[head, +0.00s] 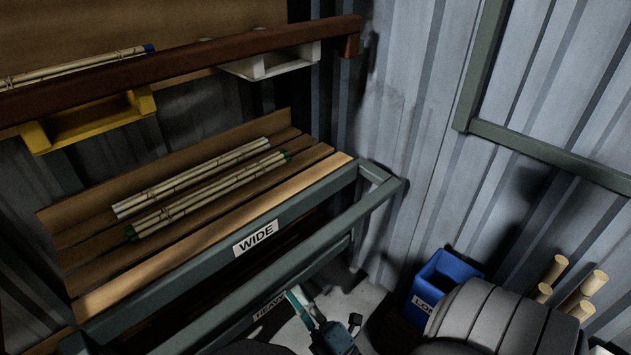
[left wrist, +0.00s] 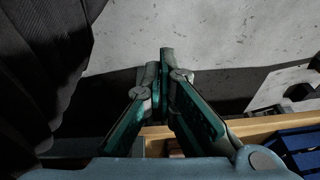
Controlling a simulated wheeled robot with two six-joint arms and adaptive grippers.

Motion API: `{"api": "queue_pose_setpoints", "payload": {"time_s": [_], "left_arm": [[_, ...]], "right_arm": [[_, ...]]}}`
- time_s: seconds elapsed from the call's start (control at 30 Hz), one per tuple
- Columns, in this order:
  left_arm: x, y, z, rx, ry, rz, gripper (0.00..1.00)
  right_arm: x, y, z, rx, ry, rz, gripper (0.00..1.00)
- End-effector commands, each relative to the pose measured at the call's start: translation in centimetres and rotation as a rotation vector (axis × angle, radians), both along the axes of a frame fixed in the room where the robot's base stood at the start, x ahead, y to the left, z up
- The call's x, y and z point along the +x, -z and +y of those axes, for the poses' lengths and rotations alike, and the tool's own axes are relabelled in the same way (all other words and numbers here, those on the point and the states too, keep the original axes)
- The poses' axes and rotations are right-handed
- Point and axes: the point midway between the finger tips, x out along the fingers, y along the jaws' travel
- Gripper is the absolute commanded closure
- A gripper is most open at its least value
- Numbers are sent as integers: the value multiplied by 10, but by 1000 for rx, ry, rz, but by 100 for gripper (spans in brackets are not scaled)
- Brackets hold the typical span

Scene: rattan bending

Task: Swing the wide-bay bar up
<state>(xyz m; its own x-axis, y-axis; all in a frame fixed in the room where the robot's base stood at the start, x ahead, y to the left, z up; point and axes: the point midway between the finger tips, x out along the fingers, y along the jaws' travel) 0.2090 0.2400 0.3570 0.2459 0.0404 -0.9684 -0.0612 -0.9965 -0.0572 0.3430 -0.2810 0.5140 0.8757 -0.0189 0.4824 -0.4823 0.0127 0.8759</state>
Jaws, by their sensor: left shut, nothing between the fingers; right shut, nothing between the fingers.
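The wide bay's shelf carries a "WIDE" label (head: 255,238) on its grey-green front edge. A grey-green bar (head: 300,262) runs level in front of and a little below that edge, joined to it by a short arm at the right end. My right gripper (head: 298,302) is shut and empty, just below and in front of this bar, near the "HEAVY" label (head: 270,306). I cannot tell if it touches the bar. In the left wrist view my left gripper (left wrist: 164,62) is shut and empty; the bar is not clear there.
Bundles of rattan poles (head: 200,185) lie on the wide shelf. A reddish-brown bar (head: 195,63) crosses above, near a yellow bracket (head: 90,122) and a white bracket (head: 270,63). A blue bin (head: 447,275) stands on the floor, beside several upright pale poles (head: 583,292).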

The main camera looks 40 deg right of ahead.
Motion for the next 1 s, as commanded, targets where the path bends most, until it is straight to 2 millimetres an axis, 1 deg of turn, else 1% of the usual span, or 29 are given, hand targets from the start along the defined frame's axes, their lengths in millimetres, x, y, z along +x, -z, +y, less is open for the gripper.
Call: {"api": "queue_pose_setpoints", "payload": {"time_s": [0.03,0.1,0.2,0.3,0.57,1.0], "left_arm": [[1,3,1,-1,-4,-1,100],[2,11,1,-4,-9,-5,100],[3,17,2,-5,-13,-10,100],[4,19,2,-5,-14,-13,100],[4,17,2,-5,-14,-12,100],[4,3,0,-5,-14,-12,100]], "right_arm": [[9,-9,0,0,0,-2,100],[19,-13,0,1,0,0,100],[25,-15,-1,1,0,1,100],[26,-15,-1,2,-1,3,100],[27,-16,0,2,-1,3,100],[39,-34,-1,3,-1,2,100]]}}
